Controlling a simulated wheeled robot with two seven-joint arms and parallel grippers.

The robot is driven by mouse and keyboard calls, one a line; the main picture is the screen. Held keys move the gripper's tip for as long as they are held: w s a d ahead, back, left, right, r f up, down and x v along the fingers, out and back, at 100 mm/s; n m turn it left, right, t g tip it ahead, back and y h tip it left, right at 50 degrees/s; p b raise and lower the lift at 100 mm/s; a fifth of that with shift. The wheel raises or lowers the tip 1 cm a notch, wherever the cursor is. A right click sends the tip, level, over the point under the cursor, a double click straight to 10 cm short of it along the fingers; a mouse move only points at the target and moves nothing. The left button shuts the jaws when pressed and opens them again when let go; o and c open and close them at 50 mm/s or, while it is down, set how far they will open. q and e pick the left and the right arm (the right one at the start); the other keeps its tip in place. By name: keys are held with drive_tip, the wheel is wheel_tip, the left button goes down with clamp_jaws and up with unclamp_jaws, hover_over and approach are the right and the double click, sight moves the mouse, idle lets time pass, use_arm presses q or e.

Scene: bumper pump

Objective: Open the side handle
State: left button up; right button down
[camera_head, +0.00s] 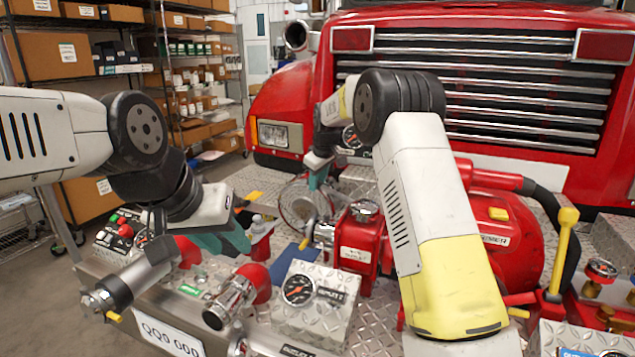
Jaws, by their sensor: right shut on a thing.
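My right gripper (318,178) has teal fingertips and reaches down behind the red pump body (357,254), beside a round wire-like wheel (297,203). It is shut on what looks like the side handle, which is mostly hidden by the gripper and the arm. My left gripper (236,240) is above the left part of the bumper, near a red-and-silver outlet (235,300). Its fingers show from the side, and the gap between them cannot be made out.
A gauge box (315,305) stands on the diamond-plate bumper in front. An upright yellow lever (565,245) and a black hose (550,205) are at the right. A silver outlet (130,285) sticks out at the left. The red truck grille (500,100) closes off the back.

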drive_tip(key=shift+s, duration=0.1)
idle(0.4)
drive_tip(key=s+a+n+g+y, duration=0.35)
drive_tip(key=s+n, duration=0.55)
drive_tip(key=s, duration=0.4)
drive_tip(key=s+d+n+g, duration=0.3)
drive_tip(key=s+d+n, duration=0.2)
drive_tip(key=s+n, duration=0.4)
drive_tip(key=shift+s+d, duration=0.2)
drive_tip(key=shift+s, duration=1.1)
drive_tip(key=c, duration=1.1)
unclamp_jaws()
